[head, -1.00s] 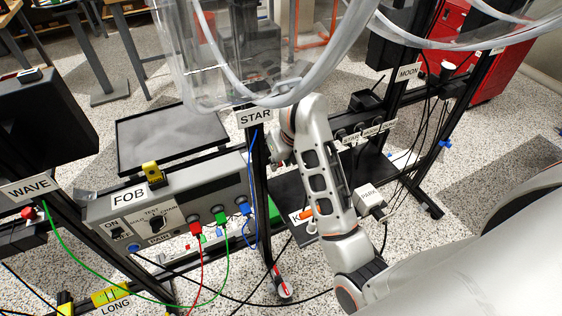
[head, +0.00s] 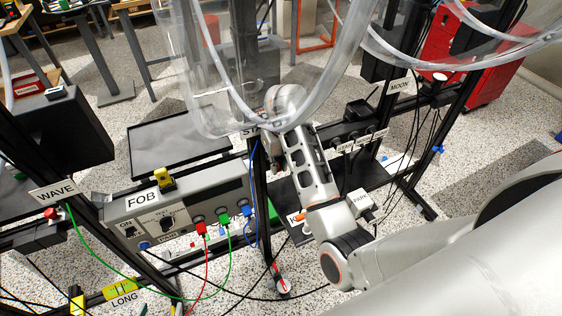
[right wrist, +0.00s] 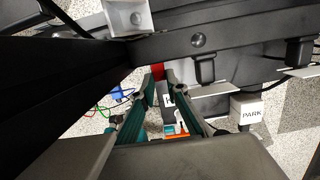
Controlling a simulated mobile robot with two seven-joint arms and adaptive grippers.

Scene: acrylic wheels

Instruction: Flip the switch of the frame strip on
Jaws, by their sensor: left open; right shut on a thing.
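My right arm reaches in from the right in the head view, its wrist (head: 284,100) behind the clear acrylic wheel rim beside the black post. I cannot tell whether this is the strip's switch. No strip labelled "frame" is readable. My left gripper is out of view.
The grey FOB panel (head: 180,208) with red, green and blue plugs stands left of the post. Loose cables hang below it. The white PARK box (head: 359,202) is right of my arm. Clear acrylic wheels (head: 205,60) hang overhead.

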